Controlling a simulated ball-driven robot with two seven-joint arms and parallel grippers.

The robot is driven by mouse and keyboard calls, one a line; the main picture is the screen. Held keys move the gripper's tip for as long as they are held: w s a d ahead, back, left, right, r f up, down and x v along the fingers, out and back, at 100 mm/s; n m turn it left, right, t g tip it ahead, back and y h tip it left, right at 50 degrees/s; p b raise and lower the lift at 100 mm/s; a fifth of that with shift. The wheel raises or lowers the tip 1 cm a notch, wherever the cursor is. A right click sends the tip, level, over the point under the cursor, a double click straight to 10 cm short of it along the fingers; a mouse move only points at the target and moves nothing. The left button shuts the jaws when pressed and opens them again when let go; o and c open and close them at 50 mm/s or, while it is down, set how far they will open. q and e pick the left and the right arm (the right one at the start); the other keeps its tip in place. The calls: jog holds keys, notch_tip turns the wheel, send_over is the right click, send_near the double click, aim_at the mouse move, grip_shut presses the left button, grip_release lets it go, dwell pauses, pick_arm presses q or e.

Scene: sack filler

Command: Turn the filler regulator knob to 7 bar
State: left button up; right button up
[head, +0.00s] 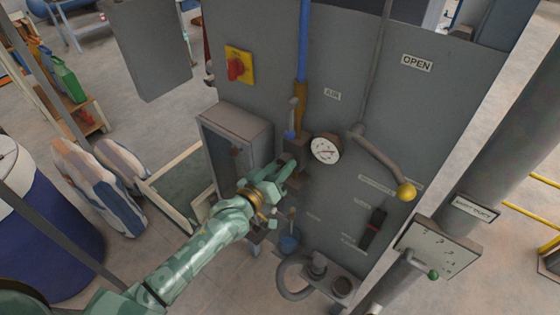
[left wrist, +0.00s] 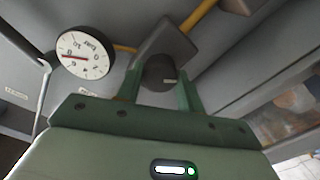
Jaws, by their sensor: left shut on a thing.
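The regulator knob (left wrist: 160,72) is a dark round knob with a pale mark, on a grey block in the left wrist view. My left gripper (left wrist: 160,88) has one finger on each side of the knob and is shut on it. In the head view my left gripper (head: 281,170) reaches the regulator block (head: 296,152) and mostly hides the knob. The white round gauge (head: 325,149) is just right of it. In the left wrist view the gauge (left wrist: 86,53) has a red needle pointing left, seemingly between 6 and 8; its exact reading is unclear. My right gripper is out of view.
A yellow-ended lever (head: 404,191) is right of the gauge on the grey panel (head: 350,90). A red rotary switch (head: 236,68) is at upper left. A grey box (head: 232,132) stands close left of my gripper.

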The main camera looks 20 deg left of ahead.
pick_arm(q)
jog(key=o, duration=1)
jog(key=b+v, duration=0.1)
jog(key=v, duration=1.5)
jog(key=shift+s+a, duration=0.1)
